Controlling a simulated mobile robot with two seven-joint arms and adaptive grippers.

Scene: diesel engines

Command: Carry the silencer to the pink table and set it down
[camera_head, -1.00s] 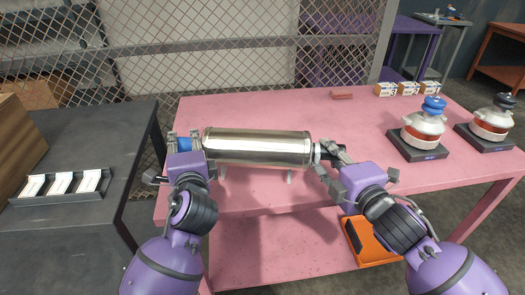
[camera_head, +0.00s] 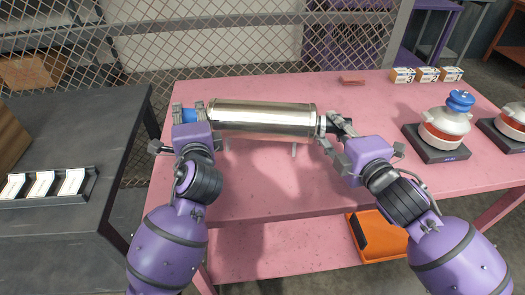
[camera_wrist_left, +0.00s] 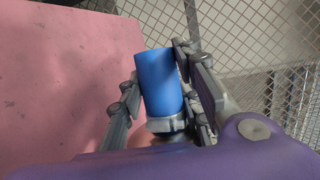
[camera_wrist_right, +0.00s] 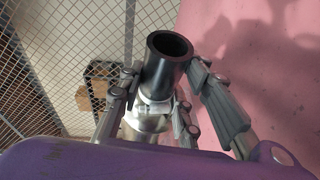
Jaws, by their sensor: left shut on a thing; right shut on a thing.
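The silencer (camera_head: 262,120) is a shiny metal cylinder lying level across the head view, over the pink table (camera_head: 260,185). My left gripper (camera_head: 189,115) is shut on its blue left end, which also shows as a blue tube (camera_wrist_left: 160,82) between the fingers in the left wrist view. My right gripper (camera_head: 334,132) is shut on its right end, where a black open pipe (camera_wrist_right: 167,60) shows in the right wrist view. Short legs hang below the cylinder. I cannot tell whether they touch the tabletop.
Two machines with black bases stand on the table's right side, the nearer with a blue top (camera_head: 444,130). An orange case (camera_head: 375,238) is on the lower shelf. A dark table (camera_head: 60,150) stands left.

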